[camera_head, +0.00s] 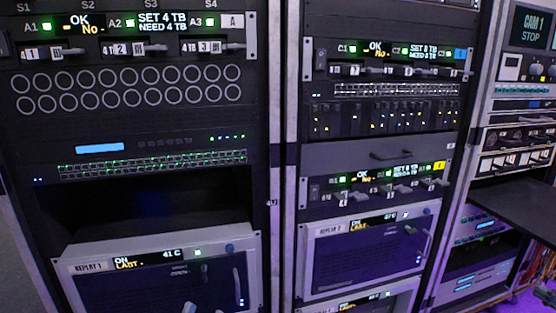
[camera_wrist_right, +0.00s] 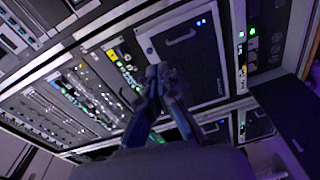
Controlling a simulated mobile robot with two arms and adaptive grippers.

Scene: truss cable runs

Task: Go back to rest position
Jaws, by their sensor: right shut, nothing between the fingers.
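My right gripper (camera_wrist_right: 160,72) shows in the right wrist view, its dark fingers together and empty. Its tips lie in front of the equipment rack, over the edge of a dark-fronted unit (camera_wrist_right: 186,50); I cannot tell how far they are from it. Neither gripper can be made out in the head view. My left gripper is not seen in either view.
The head view shows a left rack with drive bay (camera_head: 135,35) and a REPLAY 1 unit (camera_head: 160,270), and a middle rack with a REPLAY 2 unit (camera_head: 365,250). At the right, a dark shelf (camera_head: 520,205) sticks out of a third rack.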

